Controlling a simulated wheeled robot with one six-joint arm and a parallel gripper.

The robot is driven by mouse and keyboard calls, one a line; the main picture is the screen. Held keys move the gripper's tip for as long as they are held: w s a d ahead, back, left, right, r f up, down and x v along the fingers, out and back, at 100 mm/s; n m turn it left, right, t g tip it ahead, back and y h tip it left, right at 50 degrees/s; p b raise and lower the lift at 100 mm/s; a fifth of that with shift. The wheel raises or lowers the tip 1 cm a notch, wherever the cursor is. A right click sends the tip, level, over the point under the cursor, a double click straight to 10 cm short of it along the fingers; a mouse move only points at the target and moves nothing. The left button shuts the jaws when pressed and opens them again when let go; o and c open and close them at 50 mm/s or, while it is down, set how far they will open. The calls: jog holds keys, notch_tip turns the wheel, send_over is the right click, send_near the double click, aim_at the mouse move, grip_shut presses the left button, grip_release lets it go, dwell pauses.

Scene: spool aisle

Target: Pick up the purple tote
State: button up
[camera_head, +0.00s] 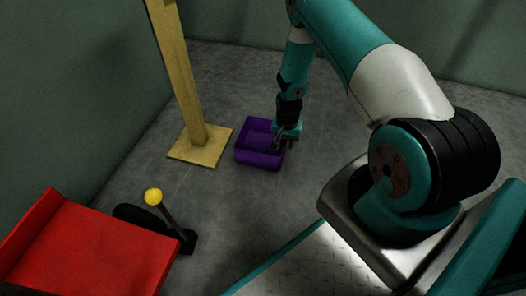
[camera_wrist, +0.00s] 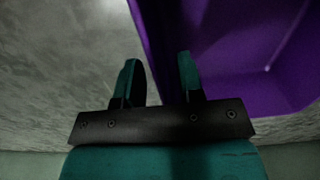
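The purple tote (camera_head: 260,157) stands upright on the grey floor beside the foot of a yellow post, its open top facing up. In the wrist view the tote (camera_wrist: 225,45) fills the upper right, with its near wall edge running between my fingers. My gripper (camera_head: 284,143) is at the tote's right side, at rim height. In the wrist view my gripper (camera_wrist: 158,75) has its two teal fingers apart, one on either side of the tote's wall. I cannot tell whether either finger touches the wall. The tote's right rim is partly hidden by my gripper.
A yellow post (camera_head: 184,80) with a square base plate (camera_head: 200,147) stands just left of the tote. A red box-like thing (camera_head: 90,250) is at lower left, near a dark lever with a yellow knob (camera_head: 153,197). Green walls close the back and left. Floor right of the tote is clear.

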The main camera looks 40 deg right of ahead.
jog(key=shift+f, duration=0.6)
jog(key=shift+r, duration=0.15)
grip_shut()
